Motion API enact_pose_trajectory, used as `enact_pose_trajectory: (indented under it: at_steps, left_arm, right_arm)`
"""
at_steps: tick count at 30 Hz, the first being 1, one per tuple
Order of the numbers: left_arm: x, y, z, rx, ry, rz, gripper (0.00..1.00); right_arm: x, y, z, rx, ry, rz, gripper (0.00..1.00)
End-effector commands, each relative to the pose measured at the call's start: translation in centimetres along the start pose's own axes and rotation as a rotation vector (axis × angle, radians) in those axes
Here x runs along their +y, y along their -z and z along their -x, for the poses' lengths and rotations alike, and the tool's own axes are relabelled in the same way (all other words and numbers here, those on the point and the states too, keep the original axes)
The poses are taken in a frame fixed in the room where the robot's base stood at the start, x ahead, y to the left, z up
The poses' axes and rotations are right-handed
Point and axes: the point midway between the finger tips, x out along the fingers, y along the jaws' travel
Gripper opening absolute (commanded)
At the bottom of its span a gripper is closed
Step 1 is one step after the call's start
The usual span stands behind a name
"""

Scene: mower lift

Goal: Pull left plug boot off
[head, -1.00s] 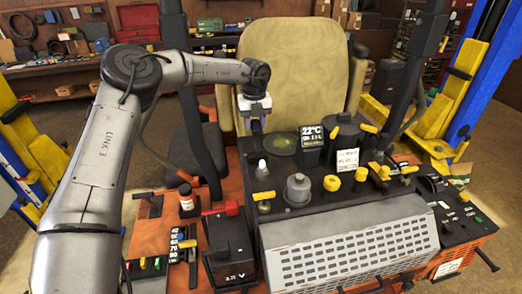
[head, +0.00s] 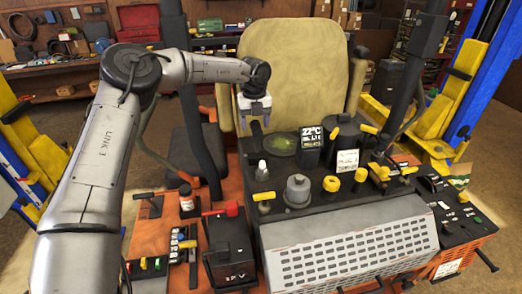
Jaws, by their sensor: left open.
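My left gripper (head: 254,124) is open above the rear left edge of the mower's black engine deck (head: 280,215), in front of the tan seat. Its two dark fingers point down with a gap between them, and I see nothing held there. Below it stands a small upright fitting with a pale tip (head: 262,170), apart from the fingers. I cannot tell whether this is the left plug or its boot. My right gripper is out of view.
A grey round cap (head: 298,190) and yellow knobs (head: 331,184) stand on the deck. A small display (head: 311,145) and a black canister (head: 345,140) rise behind. The seat (head: 290,75) is close behind the gripper. A black battery (head: 229,250) sits at front left.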

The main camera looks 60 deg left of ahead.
Motion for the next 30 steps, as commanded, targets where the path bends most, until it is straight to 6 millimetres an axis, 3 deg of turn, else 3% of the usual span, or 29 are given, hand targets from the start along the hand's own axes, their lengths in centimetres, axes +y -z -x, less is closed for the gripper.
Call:
enact_pose_trajectory:
  at_steps: [18, 30]
  left_arm:
    - [0.0, 0.0, 6.0, -0.001, 0.000, -0.001, 0.64]
    - [0.0, 0.0, 6.4, 0.000, 0.000, 0.000, 0.64]
  right_arm:
    - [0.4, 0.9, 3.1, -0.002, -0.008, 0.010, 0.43]
    - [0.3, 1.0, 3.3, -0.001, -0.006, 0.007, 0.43]
